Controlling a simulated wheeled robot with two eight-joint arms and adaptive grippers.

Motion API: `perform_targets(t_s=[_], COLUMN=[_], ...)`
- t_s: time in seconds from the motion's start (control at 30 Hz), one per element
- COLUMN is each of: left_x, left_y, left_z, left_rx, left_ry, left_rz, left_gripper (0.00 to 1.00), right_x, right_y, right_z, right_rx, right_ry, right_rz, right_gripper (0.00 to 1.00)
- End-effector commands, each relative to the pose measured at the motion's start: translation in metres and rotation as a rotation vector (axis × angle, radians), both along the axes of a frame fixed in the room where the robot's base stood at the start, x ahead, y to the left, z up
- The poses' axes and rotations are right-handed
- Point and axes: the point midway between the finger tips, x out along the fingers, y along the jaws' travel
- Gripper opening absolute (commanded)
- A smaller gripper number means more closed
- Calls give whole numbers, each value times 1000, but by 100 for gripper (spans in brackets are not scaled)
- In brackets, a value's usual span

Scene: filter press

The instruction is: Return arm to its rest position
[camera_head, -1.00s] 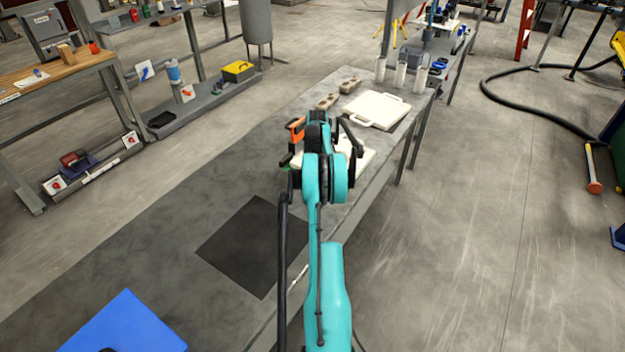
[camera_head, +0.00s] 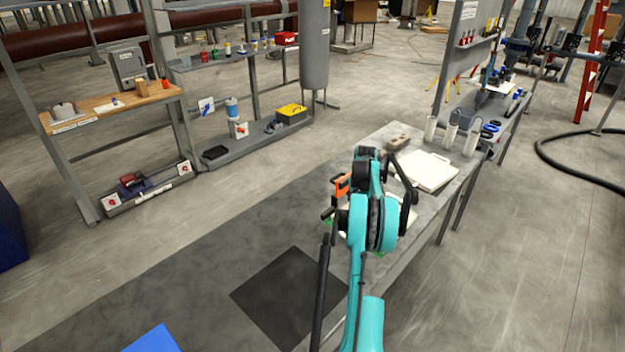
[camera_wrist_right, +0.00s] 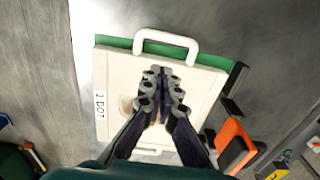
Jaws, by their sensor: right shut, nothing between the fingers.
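My right arm (camera_head: 361,260), teal and black, reaches over the grey table in the head view. Its wrist hides the right gripper there. In the right wrist view the right gripper (camera_wrist_right: 162,90) has its dark fingers together and empty, above a white plate (camera_wrist_right: 115,72) with handles. The fingers hide the plate's middle. I cannot tell whether they touch it. A green layer (camera_wrist_right: 210,58) shows under the plate's edge. My left gripper is in neither view.
An orange-and-black item (camera_wrist_right: 235,145) lies close beside the plate. A second white plate (camera_head: 428,170) and white cylinders (camera_head: 450,135) stand farther along the table. A dark square mat (camera_head: 288,297) and a blue panel (camera_head: 155,341) lie nearer. Shelving (camera_head: 75,160) stands left.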

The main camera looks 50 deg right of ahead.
Motion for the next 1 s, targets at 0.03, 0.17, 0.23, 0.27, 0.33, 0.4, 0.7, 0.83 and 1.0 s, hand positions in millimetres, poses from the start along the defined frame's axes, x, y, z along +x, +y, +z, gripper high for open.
perform_targets(t_s=[0.03, 0.17, 0.23, 0.27, 0.33, 0.4, 0.7, 0.83, 1.0], left_x=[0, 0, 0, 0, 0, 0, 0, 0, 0], left_y=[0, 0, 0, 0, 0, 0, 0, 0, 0], left_z=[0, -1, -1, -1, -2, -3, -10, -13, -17], left_rx=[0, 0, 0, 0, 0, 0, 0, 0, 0], left_ry=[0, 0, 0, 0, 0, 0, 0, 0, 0], left_rz=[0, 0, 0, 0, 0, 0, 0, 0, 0], left_gripper=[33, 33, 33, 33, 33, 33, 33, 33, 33], right_x=[0, 0, 3, 7, 20, 41, 114, 118, 99], right_y=[0, 0, 4, 7, 21, 46, 223, 307, 410], right_z=[0, 0, 3, 6, 18, 37, 128, 153, 167], right_rx=[0, 0, -2, -5, -17, -39, -172, -230, -306], right_ry=[0, 0, -2, -3, -10, -23, -115, -161, -229], right_rz=[0, 0, 10, 20, 62, 131, 563, 753, 998], right_gripper=[0, 0, 0, 0, 0, 0, 0, 0, 0])
